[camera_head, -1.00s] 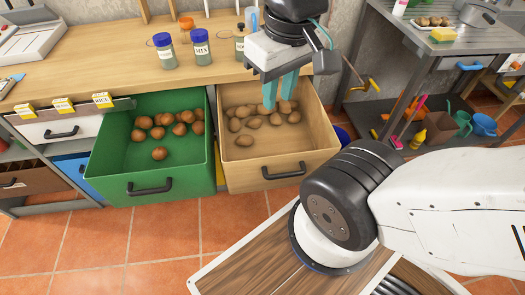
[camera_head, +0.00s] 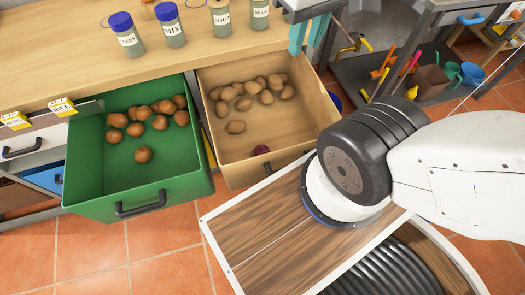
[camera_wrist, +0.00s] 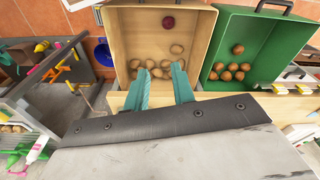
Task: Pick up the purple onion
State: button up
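The purple onion (camera_head: 262,149) is a small dark round thing inside the open wooden drawer (camera_head: 222,148), close to its front wall. It also shows in the wrist view (camera_wrist: 168,22), apart from the brown vegetables. My gripper (camera_head: 308,38) has teal fingers and is above the back right of the wooden drawer, partly cut off by the top edge of the head view. In the wrist view my gripper (camera_wrist: 161,84) is open, with a wide gap and nothing held between its fingers. The onion lies beyond the fingertips, toward the drawer front.
Brown potato-like vegetables (camera_head: 243,104) lie in the back of the wooden drawer. The open green drawer (camera_head: 100,165) beside it holds more. Several labelled jars (camera_head: 171,24) stand on the wooden counter (camera_head: 60,60). A metal shelf with tools (camera_head: 425,75) stands at right.

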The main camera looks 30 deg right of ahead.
aim_at(261, 149)
jog(key=k, duration=1)
jog(key=u, duration=1.75)
jog(key=i, duration=1.45)
jog(key=z, duration=2.3)
